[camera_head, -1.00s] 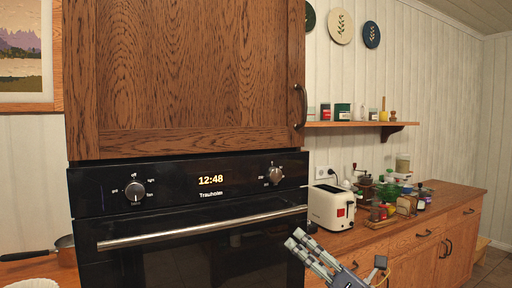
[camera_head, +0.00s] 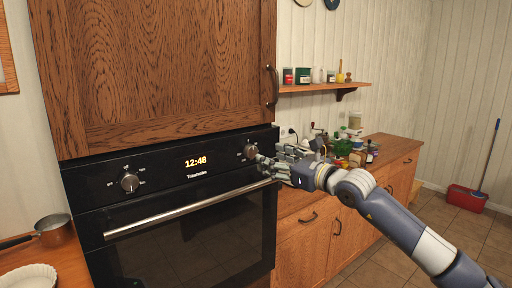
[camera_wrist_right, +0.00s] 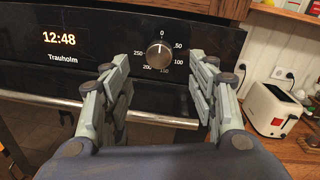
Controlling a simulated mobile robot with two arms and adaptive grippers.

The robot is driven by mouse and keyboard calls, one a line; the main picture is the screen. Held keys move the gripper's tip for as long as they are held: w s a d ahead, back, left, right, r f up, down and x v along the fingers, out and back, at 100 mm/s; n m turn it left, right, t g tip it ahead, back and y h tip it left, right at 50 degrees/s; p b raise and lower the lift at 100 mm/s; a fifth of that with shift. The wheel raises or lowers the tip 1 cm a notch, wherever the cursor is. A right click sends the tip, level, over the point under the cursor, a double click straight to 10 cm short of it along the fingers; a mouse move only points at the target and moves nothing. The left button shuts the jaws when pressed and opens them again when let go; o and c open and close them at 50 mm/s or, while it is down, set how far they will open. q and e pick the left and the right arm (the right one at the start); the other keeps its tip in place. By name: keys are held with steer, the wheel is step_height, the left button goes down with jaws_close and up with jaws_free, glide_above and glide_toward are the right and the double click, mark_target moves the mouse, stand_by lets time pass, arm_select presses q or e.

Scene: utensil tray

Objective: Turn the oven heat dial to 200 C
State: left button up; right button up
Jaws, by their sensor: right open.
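The oven heat dial (camera_head: 250,151) is a round silver knob at the right of the black oven panel. In the right wrist view the dial (camera_wrist_right: 158,54) shows a scale with 0 at the top, 50 at upper right, 150 at lower right, 200 at lower left and 250 at left. Its pointer appears to face up near 0. My right gripper (camera_head: 262,165) is open in front of the dial. In the wrist view its fingers (camera_wrist_right: 160,95) stand on either side of the dial, apart from it. My left gripper is not in view.
The oven door handle (camera_head: 190,208) runs below the panel. A second dial (camera_head: 129,182) is at the panel's left. A white toaster (camera_wrist_right: 270,108) and several jars stand on the counter to the right. A wooden cabinet (camera_head: 150,70) is above.

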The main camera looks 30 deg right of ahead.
mark_target(253, 151)
steer(key=w+p, duration=0.1)
steer(key=w, duration=0.1)
steer(key=w+p, duration=0.1)
steer(key=w, duration=0.1)
steer(key=w+a+p, duration=0.1)
steer(key=w, duration=0.1)
steer(key=shift+w+r, duration=0.1)
steer(key=shift+w, duration=0.05)
steer(key=shift+w+a+p, duration=0.1)
steer(key=shift+w+p, duration=0.3)
steer(key=shift+w, duration=0.05)
steer(key=c, duration=1.1)
